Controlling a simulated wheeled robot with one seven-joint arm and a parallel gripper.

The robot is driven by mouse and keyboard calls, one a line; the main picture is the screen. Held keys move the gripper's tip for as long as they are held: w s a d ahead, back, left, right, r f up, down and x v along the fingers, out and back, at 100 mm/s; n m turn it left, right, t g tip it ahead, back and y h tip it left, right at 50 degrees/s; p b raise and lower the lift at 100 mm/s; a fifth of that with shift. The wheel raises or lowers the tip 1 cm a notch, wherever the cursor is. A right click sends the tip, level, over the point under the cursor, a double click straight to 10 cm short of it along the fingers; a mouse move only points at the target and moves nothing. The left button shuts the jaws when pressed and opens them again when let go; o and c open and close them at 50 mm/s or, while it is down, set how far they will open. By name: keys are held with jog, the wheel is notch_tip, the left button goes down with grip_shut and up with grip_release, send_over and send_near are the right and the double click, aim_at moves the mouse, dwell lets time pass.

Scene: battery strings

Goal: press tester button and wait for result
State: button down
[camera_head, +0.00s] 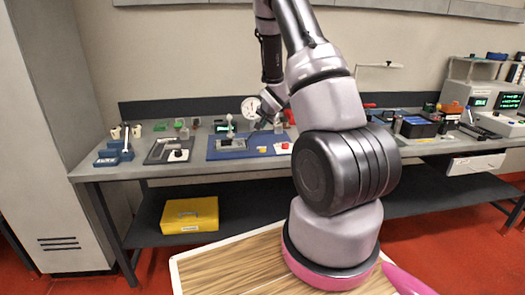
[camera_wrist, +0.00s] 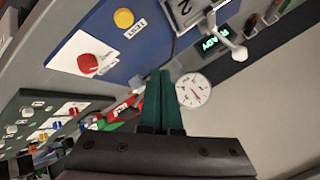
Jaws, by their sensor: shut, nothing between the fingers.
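The yellow tester button (camera_wrist: 123,18) sits on a blue mat (camera_wrist: 105,38) beside a label reading TEST (camera_wrist: 132,31) in the wrist view. In the head view the yellow button (camera_head: 262,148) is at the right part of the blue mat (camera_head: 215,154). A small display (camera_wrist: 210,43) with green text reads READY. My gripper (camera_wrist: 162,74) shows two dark green fingers close together, with nothing between them. It is apart from the button, which lies up and to the left of the fingertips in the wrist view. In the head view the fingertips are hard to make out.
A red knob on a white card (camera_wrist: 88,63) lies beside the button. A round dial gauge (camera_wrist: 193,90) stands near my fingertips in the wrist view. Black trays (camera_head: 418,127) and instruments with green screens (camera_head: 508,101) stand to the right. A yellow case (camera_head: 190,215) sits on the lower shelf.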

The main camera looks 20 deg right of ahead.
aim_at(263, 150)
jog(key=shift+f, duration=4)
jog(key=shift+f, duration=0.15)
jog(key=shift+f, duration=0.25)
jog(key=shift+f, duration=0.55)
jog(key=shift+r, duration=0.95)
jog(key=shift+r, duration=2.55)
